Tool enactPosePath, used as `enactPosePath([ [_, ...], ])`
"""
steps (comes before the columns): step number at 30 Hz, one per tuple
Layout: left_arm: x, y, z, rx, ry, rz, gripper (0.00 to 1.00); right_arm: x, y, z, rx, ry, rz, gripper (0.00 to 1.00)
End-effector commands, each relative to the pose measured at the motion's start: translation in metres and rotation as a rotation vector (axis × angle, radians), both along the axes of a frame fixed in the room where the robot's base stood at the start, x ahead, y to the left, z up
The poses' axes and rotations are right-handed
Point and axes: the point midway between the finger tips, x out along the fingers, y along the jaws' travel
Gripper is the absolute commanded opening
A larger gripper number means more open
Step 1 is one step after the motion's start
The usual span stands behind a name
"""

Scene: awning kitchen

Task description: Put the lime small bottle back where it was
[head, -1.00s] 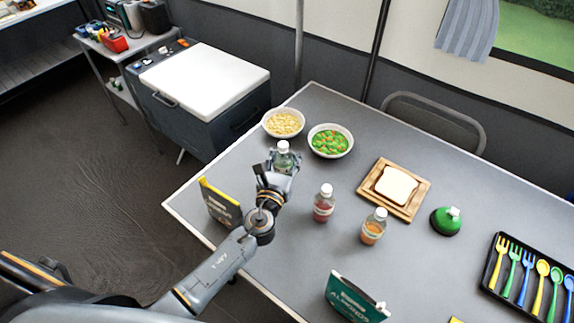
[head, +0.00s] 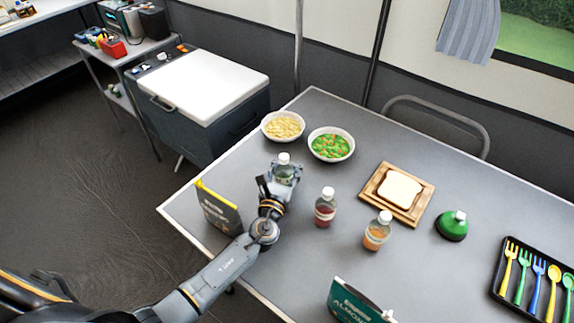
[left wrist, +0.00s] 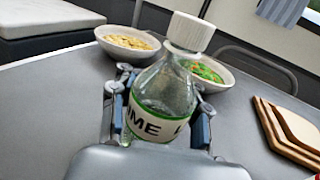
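The lime small bottle (head: 284,172) is clear with a white cap and a white-and-green label. It stands roughly upright over the table's left part, in front of the two bowls. My left gripper (head: 283,180) has its fingers on either side of it and is shut on it. In the left wrist view the bottle (left wrist: 163,100) leans right between the fingers (left wrist: 160,118), and its label reads "IME". Whether its base touches the table is hidden. My right gripper is not in view.
On the table (head: 310,265), a dark yellow-edged box (head: 218,210) stands left of my left gripper. A red bottle (head: 325,208) and an orange bottle (head: 377,232) stand to its right. A pasta bowl (head: 283,127) and a vegetable bowl (head: 331,145) are behind.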

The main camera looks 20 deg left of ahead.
Motion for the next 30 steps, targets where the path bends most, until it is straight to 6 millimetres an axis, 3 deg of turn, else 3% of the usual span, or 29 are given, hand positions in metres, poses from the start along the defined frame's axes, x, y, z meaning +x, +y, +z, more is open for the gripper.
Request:
enactPosePath([
  [1, 0.0, 0.0, 0.0, 0.0, 0.0, 0.0, 0.47, 0.0, 0.0, 0.0, 0.0, 0.0, 0.0, 0.66],
  [4, 0.0, 0.0, 0.0, 0.0, 0.0, 0.0, 0.67, 0.0, 0.0, 0.0, 0.0, 0.001, 0.0, 0.66],
  [16, 0.0, 0.0, 0.006, 0.0, 0.0, 0.0, 0.67, -0.001, 0.0, 0.005, 0.0, 0.002, 0.0, 0.66],
  [20, -0.02, -0.001, 0.002, -0.001, 0.002, -0.002, 0.67, -0.001, 0.0, 0.004, 0.0, 0.002, 0.0, 0.66],
  [30, -0.092, -0.004, 0.001, 0.001, 0.002, -0.002, 0.67, -0.001, 0.0, -0.001, 0.0, 0.002, 0.0, 0.66],
])
